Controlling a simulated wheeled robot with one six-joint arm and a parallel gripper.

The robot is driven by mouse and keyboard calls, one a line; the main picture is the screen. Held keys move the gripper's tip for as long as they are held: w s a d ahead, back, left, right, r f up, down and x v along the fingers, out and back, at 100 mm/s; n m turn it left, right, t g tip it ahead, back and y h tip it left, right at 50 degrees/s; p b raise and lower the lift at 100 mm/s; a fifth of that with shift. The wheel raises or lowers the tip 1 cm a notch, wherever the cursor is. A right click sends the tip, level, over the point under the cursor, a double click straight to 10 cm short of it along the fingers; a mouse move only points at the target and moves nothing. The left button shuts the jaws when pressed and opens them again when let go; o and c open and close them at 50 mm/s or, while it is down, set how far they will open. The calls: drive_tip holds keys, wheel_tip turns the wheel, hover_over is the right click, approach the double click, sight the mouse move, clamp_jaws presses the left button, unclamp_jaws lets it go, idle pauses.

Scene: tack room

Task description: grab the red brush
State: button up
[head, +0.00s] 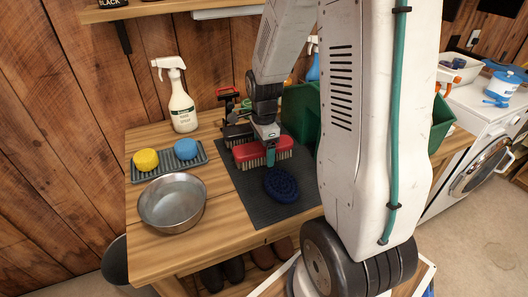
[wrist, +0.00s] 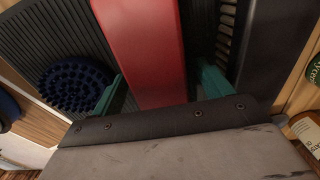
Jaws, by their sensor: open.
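The red brush (head: 278,148) lies on a dark ribbed mat (head: 246,193) on the wooden table, bristles down. In the wrist view its red back (wrist: 145,50) fills the middle. My gripper (head: 270,156) is right at the brush. In the wrist view the two green fingers of my gripper (wrist: 160,88) are apart, one on each side of the red back. The left finger shows a small gap to the brush. I cannot tell whether the right finger touches it.
A dark blue round curry brush (head: 281,186) lies in front, close to the left finger in the wrist view (wrist: 77,82). A black brush (head: 238,133) lies behind. A metal bowl (head: 172,202), a sponge tray (head: 190,168), a spray bottle (head: 181,105) and a green bin (head: 300,112) stand around.

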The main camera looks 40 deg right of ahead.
drive_tip(key=c, duration=1.2)
drive_tip(key=shift+o, duration=0.2)
